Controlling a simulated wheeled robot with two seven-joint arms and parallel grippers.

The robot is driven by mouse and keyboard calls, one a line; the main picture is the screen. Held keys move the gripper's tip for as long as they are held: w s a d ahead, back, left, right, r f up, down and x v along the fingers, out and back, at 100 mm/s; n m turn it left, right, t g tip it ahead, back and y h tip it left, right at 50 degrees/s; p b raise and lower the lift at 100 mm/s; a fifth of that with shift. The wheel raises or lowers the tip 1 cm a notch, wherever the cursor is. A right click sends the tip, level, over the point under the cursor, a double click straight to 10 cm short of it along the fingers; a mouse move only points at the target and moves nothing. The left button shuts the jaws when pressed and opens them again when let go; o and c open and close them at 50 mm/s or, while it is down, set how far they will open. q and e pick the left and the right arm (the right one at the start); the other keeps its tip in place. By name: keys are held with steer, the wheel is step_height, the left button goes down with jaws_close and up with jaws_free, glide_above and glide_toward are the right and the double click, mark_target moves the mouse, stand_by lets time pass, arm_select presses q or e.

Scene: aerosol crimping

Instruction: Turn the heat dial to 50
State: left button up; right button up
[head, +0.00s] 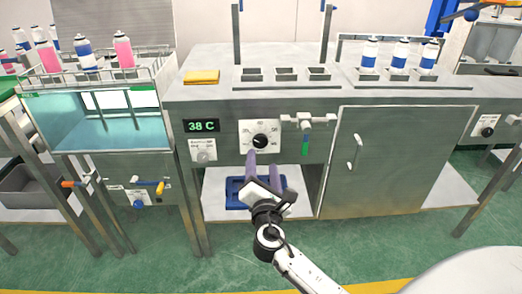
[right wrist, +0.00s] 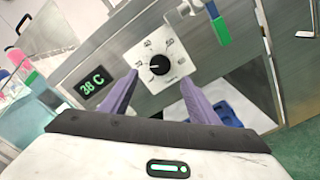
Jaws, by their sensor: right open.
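The heat dial is a black knob (head: 260,141) on a white square scale plate (head: 274,127) on the machine's steel front. It also shows in the right wrist view (right wrist: 159,65), with its pointer towards the left of the scale. The green display (head: 202,126) left of it reads 38 C. My right gripper (head: 264,160) is open, with two purple fingers, just below and in front of the dial. In the right wrist view the fingers (right wrist: 152,92) lie either side of the knob, with a gap and no visible contact. My left gripper is not in view.
A valve with a green handle (head: 305,145) sits right of the dial, and a small switch plate (head: 203,149) sits left. A blue tray (head: 240,192) lies in the opening below. A water tank (head: 110,120) stands left, a closed cabinet door (head: 385,160) right.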

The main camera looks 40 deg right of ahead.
mark_target(260, 142)
steer(key=b+x, duration=0.1)
steer(key=x, duration=0.8)
steer(key=shift+w+d, duration=0.1)
steer(key=shift+w, duration=0.1)
steer(key=c, duration=1)
